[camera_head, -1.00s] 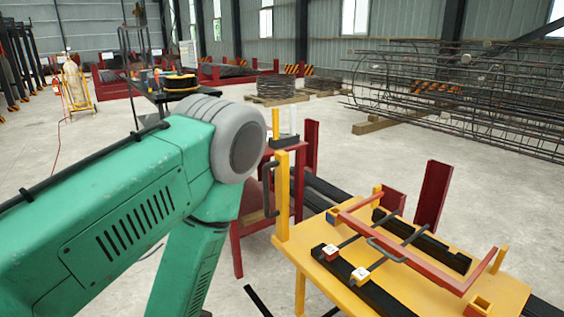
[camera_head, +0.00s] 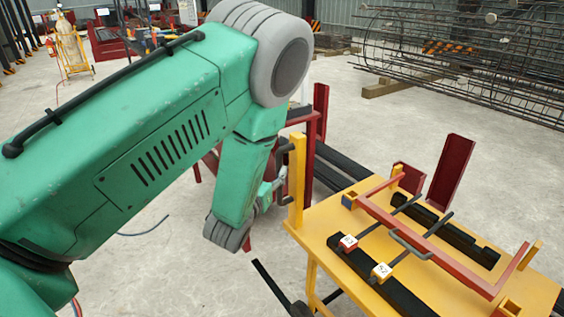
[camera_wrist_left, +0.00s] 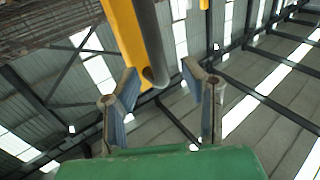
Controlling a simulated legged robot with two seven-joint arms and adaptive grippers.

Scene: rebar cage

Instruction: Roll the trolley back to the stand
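A dark handle is fixed to this post; in the wrist view the handle bar (camera_wrist_left: 150,50) runs beside the yellow post. My left gripper (camera_head: 279,182) is just left of the post, partly hidden by my arm. In the wrist view its two fingers (camera_wrist_left: 160,78) are apart, with the bar's end between or just beyond their tips; contact cannot be told. A red stand (camera_head: 312,125) is behind the trolley. My right gripper is not in view.
A red frame (camera_head: 430,245), dark notched bars (camera_head: 445,232) and two small marked blocks (camera_head: 381,272) are on the trolley top. A red upright plate (camera_head: 450,172) rises at its far side. A rebar cage (camera_head: 470,60) lies behind.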

